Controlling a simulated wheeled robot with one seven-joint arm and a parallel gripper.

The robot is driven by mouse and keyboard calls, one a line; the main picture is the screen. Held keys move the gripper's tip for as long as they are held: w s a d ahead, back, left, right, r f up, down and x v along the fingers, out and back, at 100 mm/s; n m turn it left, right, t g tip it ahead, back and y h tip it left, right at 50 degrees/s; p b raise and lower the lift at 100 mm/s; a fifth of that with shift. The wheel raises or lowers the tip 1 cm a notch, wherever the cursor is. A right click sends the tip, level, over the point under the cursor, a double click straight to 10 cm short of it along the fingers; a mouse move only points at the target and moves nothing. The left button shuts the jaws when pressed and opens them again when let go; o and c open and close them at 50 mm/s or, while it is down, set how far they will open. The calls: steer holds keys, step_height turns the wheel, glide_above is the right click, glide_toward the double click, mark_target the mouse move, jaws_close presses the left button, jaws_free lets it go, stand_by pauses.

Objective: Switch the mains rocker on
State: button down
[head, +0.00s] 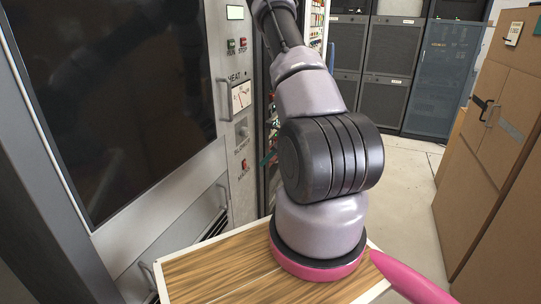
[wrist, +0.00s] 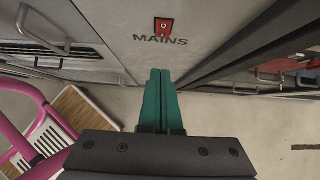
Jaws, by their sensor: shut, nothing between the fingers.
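The mains rocker (wrist: 164,27) is a small red switch on a grey panel, above the printed word MAINS in the wrist view. A pale round mark shows on its upper half; I cannot tell which side is pressed in. In the head view the rocker (head: 243,163) is low on the control strip, below the blower knob (head: 242,130). My gripper (wrist: 160,72) has two teal fingers closed together and empty. Their tips lie just below the MAINS label in the wrist picture, apart from the rocker. In the head view my arm hides most of the gripper.
A cabinet with a dark window (head: 130,90) stands at left. Cardboard-brown cabinets (head: 500,150) stand at right, with clear floor (head: 405,170) between.

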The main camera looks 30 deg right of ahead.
mark_target(246, 165)
steer(key=shift+w+a+f, duration=0.5)
steer(key=shift+w+a, duration=0.1)
steer(key=shift+w, duration=0.2)
steer(key=shift+w+a+f, duration=0.45)
steer(key=shift+w+a, duration=0.15)
steer(key=shift+w, duration=0.15)
steer(key=shift+w+a+f, duration=0.5)
steer(key=shift+w+a, duration=0.1)
steer(key=shift+w, duration=0.2)
steer(key=shift+w+a+f, duration=0.15)
steer(key=shift+w, duration=0.05)
steer(key=shift+r, duration=0.2)
steer(key=shift+w+r, duration=0.1)
steer(key=shift+r, duration=0.55)
